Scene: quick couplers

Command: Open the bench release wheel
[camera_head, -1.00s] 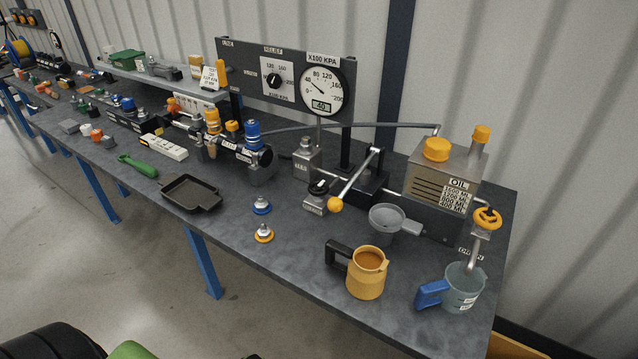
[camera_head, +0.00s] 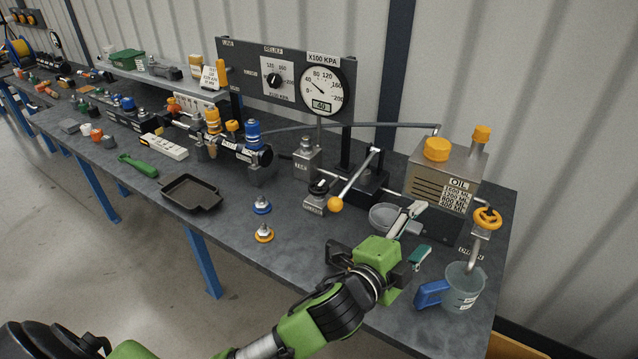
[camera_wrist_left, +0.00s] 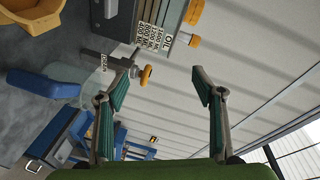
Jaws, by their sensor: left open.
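A small block with a dark round knob (camera_head: 318,187) stands on the bench left of the lever with the orange ball; its label is too small to read surely. An orange handwheel (camera_head: 487,218) sits on the oil tank's drain valve; it also shows in the left wrist view (camera_wrist_left: 146,75), near one fingertip in the picture. My left gripper (camera_head: 415,236) is open and empty over the right part of the bench, its fingers pointing toward the oil tank (camera_head: 440,185). It also shows open in the left wrist view (camera_wrist_left: 166,78). My right gripper is not in view.
A clear jug with blue handle (camera_head: 463,290) stands under the drain spout. A grey funnel (camera_head: 383,215) is partly behind my gripper. The lever's orange ball (camera_head: 335,204) sticks out left of it. A black tray (camera_head: 190,193) and two couplers (camera_head: 262,206) lie further left.

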